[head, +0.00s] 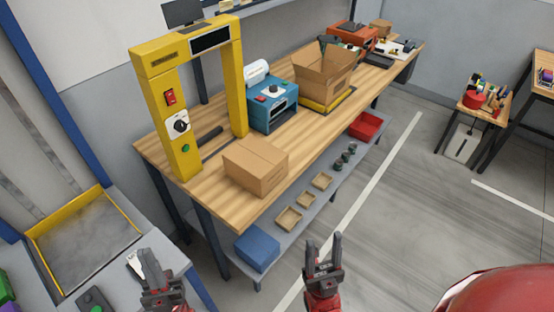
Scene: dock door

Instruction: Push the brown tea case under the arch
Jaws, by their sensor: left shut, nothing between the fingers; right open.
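The brown tea case (256,168) is a closed cardboard box on the wooden bench, near its front edge. It stands in front of and to the right of the yellow arch (240,88), outside its opening. The arch has a red switch and a dial on its near post. My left gripper (160,272) is shut and empty at the bottom of the view, below and left of the case. My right gripper (324,250) is open and empty, in front of the bench and apart from the case.
A blue machine (272,104) and an open carton (324,74) stand further along the bench (205,198). A dark bar (209,136) lies by the arch opening. A lower shelf holds small trays and a blue box (256,250). A yellow-rimmed platform (85,240) is at left.

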